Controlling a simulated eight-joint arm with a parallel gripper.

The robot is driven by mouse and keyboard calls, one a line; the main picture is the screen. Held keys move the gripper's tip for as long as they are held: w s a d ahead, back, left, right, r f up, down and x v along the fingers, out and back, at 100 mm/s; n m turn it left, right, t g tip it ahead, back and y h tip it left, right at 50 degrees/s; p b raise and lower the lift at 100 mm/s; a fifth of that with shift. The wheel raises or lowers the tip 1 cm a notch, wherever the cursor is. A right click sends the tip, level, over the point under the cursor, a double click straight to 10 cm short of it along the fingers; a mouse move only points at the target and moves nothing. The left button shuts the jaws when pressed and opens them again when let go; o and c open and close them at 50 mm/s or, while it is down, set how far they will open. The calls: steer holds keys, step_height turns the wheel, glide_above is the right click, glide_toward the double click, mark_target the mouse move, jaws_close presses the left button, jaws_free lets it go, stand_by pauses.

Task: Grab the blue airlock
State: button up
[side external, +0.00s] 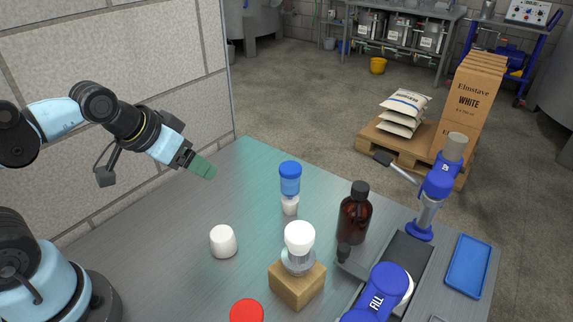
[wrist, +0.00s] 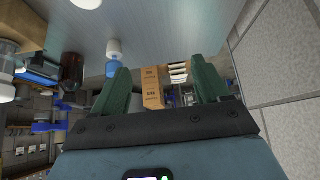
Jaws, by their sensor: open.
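The blue airlock (side external: 290,178) stands upright on the table, with a blue upper part and a white lower part. In the wrist view the blue airlock (wrist: 112,69) shows upside down, near the tip of the left finger. My gripper (side external: 203,167) is in the air to the left of the airlock and apart from it. In the wrist view my gripper (wrist: 163,80) has its two green fingers spread with nothing held between them.
A white-topped clear piece (side external: 299,240) sits on a wooden block (side external: 297,285). A white cup-like piece (side external: 223,241), a red cap (side external: 247,311) and a brown bottle (side external: 354,216) stand nearby. Blue-grey bench equipment (side external: 378,292) and a blue tray (side external: 466,265) are at the right.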

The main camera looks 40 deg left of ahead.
stand_by(0.3)
steer(key=n+g+h, duration=0.2)
steer(key=n+h, duration=1)
steer(key=n, duration=1.1)
glide_toward(298, 192)
steer(key=shift+t, duration=0.3)
steer(key=shift+w+r+x, duration=0.1)
steer(key=shift+r+x, duration=0.1)
steer(key=shift+x, duration=1.35)
steer(key=shift+w+r+x, duration=0.15)
steer(key=shift+r+x, duration=0.1)
steer(key=shift+x, duration=1.25)
steer(key=shift+w+r+x, duration=0.1)
steer(key=shift+r+x, duration=0.1)
steer(key=shift+x, duration=1.35)
steer(key=shift+d, duration=0.1)
steer(key=shift+c, duration=0.2)
steer(key=c, duration=1)
